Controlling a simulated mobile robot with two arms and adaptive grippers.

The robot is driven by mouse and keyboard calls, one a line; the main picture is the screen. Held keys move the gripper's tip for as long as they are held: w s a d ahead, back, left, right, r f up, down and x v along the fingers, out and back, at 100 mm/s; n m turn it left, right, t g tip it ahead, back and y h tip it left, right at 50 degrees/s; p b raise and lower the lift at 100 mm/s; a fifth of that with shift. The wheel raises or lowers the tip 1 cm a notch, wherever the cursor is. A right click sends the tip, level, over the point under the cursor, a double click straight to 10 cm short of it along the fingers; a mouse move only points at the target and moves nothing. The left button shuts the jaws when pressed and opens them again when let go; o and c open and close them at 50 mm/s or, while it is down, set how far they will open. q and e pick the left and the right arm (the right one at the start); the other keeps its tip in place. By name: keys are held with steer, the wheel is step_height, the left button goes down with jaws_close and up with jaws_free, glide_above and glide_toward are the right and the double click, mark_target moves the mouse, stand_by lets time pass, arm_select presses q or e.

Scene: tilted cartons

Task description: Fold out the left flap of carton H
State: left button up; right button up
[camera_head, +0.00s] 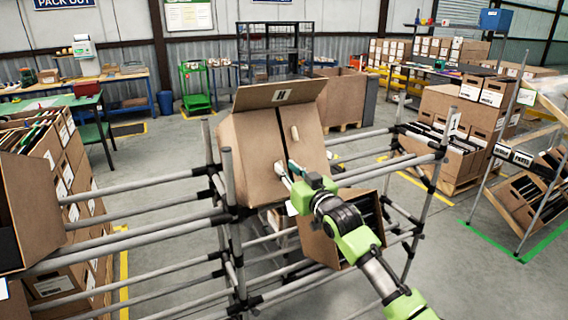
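Carton H (246,158) is a brown box tilted on the pipe rack, its open side facing me. Its top flap (253,95), with the H label, is folded up and outward. The left flap (248,141) and a right flap (308,140) lie over the opening, with a narrow dark gap between them. My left gripper is not in view.
Grey rack pipes (165,225) run on both sides of the carton. Another open carton (318,243) sits below, partly behind my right arm. A brown carton (18,215) stands at the left edge. More cartons (455,105) stand at right.

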steer(key=shift+x, duration=1.2)
jaws_close()
steer(key=shift+s, duration=0.1)
